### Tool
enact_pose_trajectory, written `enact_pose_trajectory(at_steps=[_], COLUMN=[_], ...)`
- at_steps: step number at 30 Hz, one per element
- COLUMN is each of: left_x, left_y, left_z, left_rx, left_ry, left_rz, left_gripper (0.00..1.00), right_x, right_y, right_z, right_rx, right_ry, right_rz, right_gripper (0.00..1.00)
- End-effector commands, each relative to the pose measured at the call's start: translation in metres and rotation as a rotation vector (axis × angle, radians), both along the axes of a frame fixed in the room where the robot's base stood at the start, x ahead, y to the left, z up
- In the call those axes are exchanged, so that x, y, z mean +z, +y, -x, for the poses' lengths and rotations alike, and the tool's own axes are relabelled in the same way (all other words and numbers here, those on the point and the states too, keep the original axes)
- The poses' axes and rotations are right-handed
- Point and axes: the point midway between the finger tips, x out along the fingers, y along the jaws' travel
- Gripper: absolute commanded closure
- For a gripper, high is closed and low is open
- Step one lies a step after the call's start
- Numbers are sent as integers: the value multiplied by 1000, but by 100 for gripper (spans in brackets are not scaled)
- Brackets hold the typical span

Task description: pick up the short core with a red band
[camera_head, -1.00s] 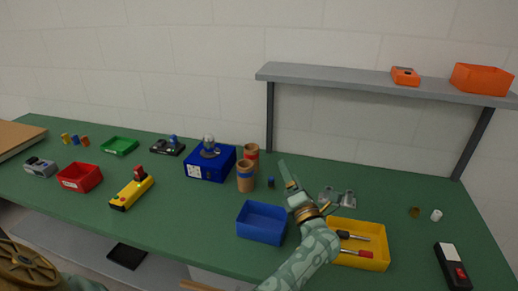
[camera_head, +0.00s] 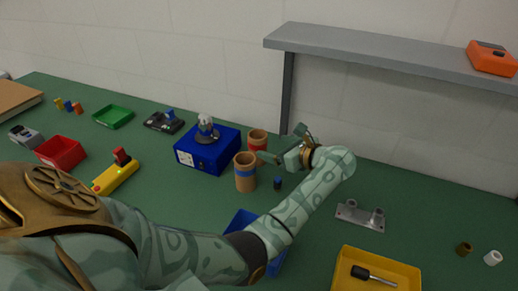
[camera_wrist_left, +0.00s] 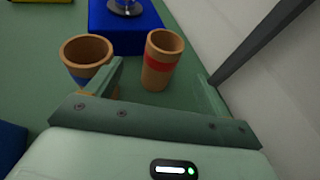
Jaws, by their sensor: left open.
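The core with a red band (camera_head: 258,140) is a brown, open-topped tube standing upright on the green bench, beside the blue box. In the left wrist view it (camera_wrist_left: 162,58) stands ahead, in the gap between my fingers, with clear space around it. A second core with a blue band (camera_head: 245,173) stands upright just in front of it; it also shows in the left wrist view (camera_wrist_left: 86,52), partly behind my left-hand finger. My left gripper (camera_head: 281,144) is open and empty, just right of the red-banded core. My right gripper is not in view.
The blue box (camera_head: 206,152) with a metal fixture stands left of the cores. A small dark cylinder (camera_head: 278,183) is nearby. A grey bracket (camera_head: 360,215) and yellow tray (camera_head: 345,262) lie right. A shelf (camera_head: 380,60) on a post stands behind.

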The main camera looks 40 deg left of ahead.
Motion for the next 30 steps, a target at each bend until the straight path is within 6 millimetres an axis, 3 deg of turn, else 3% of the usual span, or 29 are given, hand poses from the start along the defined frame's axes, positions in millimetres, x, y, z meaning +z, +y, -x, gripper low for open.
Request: enact_pose_trajectory(at_steps=[3,11,18,27,30], left_x=[-11,-18,-34,-33,-33], left_y=[23,46,80,86,86], left_z=[-2,-5,-11,-11,-11], left_rx=[1,-1,-1,-3,-2], left_ry=[1,2,3,1,1], left_rz=[-3,-3,-3,-1,-1], left_gripper=[19,19,19,19,47], right_x=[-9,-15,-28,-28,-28], right_y=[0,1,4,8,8], right_z=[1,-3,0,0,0], right_rx=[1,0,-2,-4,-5], right_ry=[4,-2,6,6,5], right_rz=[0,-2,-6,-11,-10], right_gripper=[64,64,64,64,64])
